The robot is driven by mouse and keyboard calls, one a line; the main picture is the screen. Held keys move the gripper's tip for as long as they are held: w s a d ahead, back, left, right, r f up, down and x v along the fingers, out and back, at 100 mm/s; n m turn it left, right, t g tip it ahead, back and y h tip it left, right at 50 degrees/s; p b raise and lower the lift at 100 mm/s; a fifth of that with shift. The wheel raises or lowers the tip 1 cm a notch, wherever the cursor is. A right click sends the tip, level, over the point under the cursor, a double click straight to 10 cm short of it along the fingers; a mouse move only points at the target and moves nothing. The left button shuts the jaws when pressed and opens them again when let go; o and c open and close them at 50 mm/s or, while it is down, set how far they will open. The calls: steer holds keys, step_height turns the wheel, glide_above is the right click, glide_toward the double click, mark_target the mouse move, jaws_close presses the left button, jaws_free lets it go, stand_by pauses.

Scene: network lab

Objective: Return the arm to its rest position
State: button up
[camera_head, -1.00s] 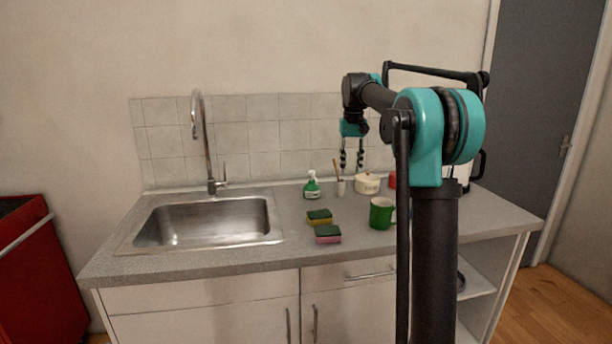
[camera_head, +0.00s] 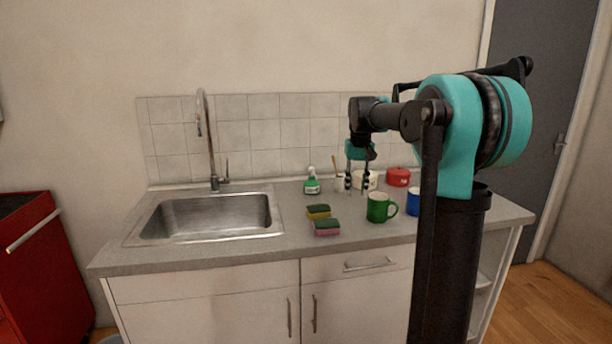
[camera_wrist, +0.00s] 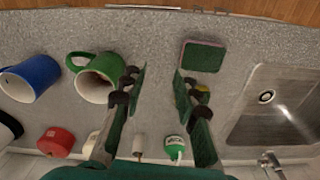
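My gripper (camera_head: 357,182) hangs from my teal and black arm over the back part of the counter, fingers pointing down. In the wrist view its two fingers (camera_wrist: 160,88) are spread apart with nothing between them but bare counter. In the head view the fingers show in front of the cream pot (camera_head: 369,180), above and behind the green mug (camera_head: 378,208). The green mug also shows in the wrist view (camera_wrist: 94,84), left of the fingers. My arm's upright link hides part of the counter's right side.
The counter (camera_head: 240,252) holds two sponges (camera_head: 326,228) (camera_head: 318,211), a green spray bottle (camera_head: 311,186), a red pot (camera_head: 398,177) and a blue mug (camera_head: 412,202). The sink (camera_head: 205,215) with its tall faucet (camera_head: 208,140) is at left. A tiled wall (camera_head: 265,135) stands behind.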

steer(key=s+d+f+t, duration=0.1)
steer(key=s+f, duration=1.1)
steer(key=s, duration=0.3)
steer(key=s+d+f+t, duration=0.2)
steer(key=s+f, duration=1.1)
steer(key=s, duration=0.3)
steer(key=shift+f, duration=0.15)
